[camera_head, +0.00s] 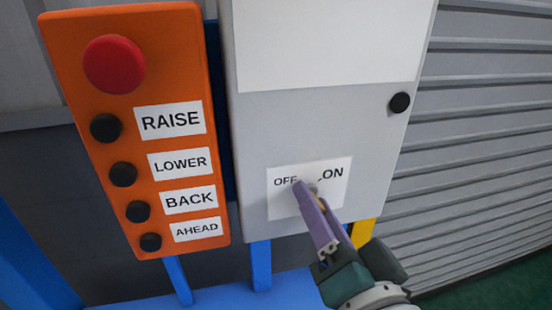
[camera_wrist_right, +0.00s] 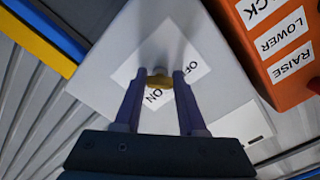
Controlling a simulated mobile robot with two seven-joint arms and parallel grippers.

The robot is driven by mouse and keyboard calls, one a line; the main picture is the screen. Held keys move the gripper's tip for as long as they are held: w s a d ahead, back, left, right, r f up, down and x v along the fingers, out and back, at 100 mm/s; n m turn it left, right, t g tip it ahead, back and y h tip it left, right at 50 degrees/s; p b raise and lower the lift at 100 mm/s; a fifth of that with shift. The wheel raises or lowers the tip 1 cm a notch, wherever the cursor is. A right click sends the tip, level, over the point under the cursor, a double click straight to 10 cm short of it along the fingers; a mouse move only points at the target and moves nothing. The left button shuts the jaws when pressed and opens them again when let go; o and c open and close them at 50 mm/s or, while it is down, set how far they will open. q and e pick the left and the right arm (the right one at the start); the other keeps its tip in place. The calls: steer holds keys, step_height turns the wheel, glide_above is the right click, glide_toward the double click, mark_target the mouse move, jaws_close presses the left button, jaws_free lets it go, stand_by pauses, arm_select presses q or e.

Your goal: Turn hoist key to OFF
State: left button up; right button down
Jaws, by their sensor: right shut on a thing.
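The grey hoist box (camera_head: 315,120) hangs in the middle of the head view and carries a white OFF/ON label (camera_head: 283,205). My right gripper (camera_head: 312,190) reaches up to this label from the lower right. In the right wrist view the purple fingers (camera_wrist_right: 157,82) are shut on a yellow-brown key (camera_wrist_right: 157,80) at the label. The fingers mostly hide the key in the head view. I cannot tell for certain which word the key points to. My left gripper is not in view.
An orange pendant (camera_head: 180,90) with a red button (camera_head: 114,64) and several black buttons stands to the left of the box. A black knob (camera_head: 399,103) sits on the box's right side. A grey ribbed shutter (camera_head: 490,120) is at the right. Blue and yellow bars are below.

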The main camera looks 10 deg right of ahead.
steer(key=shift+n, duration=0.3)
stand_by(0.4)
steer(key=shift+c, duration=2.4)
jaws_free()
steer(key=s+b, duration=0.1)
steer(key=s, duration=0.9)
steer(key=shift+d, duration=0.15)
steer(key=shift+w, duration=0.1)
